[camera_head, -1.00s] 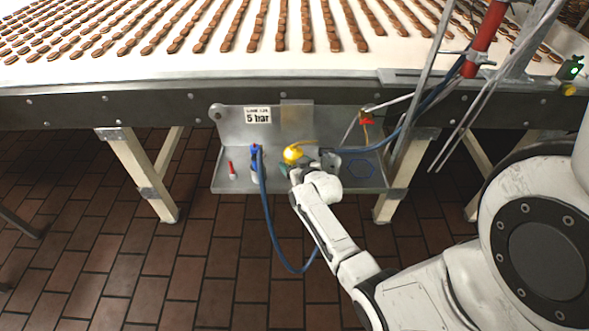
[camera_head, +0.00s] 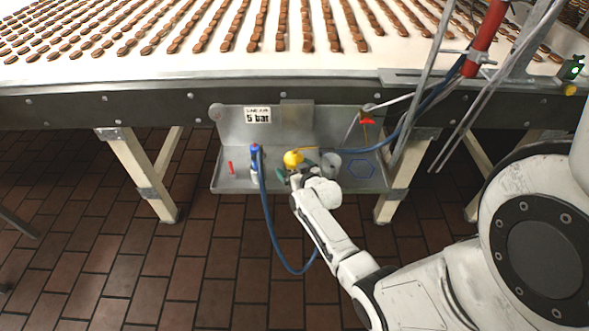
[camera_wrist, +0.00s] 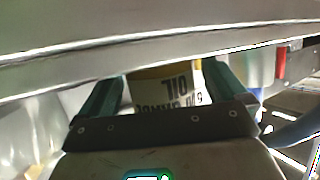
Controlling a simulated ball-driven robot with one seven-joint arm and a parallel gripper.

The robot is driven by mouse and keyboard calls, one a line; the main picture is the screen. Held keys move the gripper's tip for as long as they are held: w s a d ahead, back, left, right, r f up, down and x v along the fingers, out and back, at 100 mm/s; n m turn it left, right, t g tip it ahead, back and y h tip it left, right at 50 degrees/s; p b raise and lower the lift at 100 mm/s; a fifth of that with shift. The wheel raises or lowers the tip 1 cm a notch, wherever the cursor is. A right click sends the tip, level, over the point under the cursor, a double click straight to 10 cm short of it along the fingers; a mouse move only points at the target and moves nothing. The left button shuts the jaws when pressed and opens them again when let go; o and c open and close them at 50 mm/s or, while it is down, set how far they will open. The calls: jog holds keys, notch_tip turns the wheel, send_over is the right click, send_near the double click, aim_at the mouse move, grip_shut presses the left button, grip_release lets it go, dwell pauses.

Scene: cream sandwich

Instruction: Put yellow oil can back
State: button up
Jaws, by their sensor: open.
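The yellow oil can (camera_head: 292,159) is on the grey metal shelf, left of the blue hexagon outline, with its thin spout pointing right. Its lower part is hidden by my gripper in the head view. In the wrist view its pale label (camera_wrist: 165,92) reads upside down, with a yellow band above. My gripper (camera_wrist: 162,88) is open, with one green finger on each side of the can. I cannot tell whether either finger touches it. In the head view my gripper (camera_head: 291,176) reaches in at the shelf's front edge.
The shelf (camera_head: 215,183) hangs below the conveyor. A blue and white tool (camera_head: 255,158) with a blue hose stands left of the can, and a red item (camera_head: 230,167) lies farther left. A grey cup (camera_head: 332,164) is right of the can. The blue hexagon outline (camera_head: 361,168) is empty.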

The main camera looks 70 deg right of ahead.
jog(key=shift+r, duration=0.2)
jog(key=shift+s+a, duration=0.2)
jog(key=shift+s, duration=0.05)
jog(key=v, duration=1.1)
jog(key=w+a+n+g+y, duration=0.25)
jog(key=a+n+y, duration=0.35)
jog(key=a, duration=1.2)
jog(key=s+a+r+n+g+y, duration=0.1)
jog(key=s+a+r+g, duration=0.3)
jog(key=s+a, duration=0.6)
jog(key=s+g+y, duration=0.1)
jog(key=g, duration=0.1)
jog(key=shift+s+a+n+g+y+p, duration=0.25)
jog(key=shift+s+n+g+y+p, duration=0.05)
jog(key=shift+n+g+p, duration=0.1)
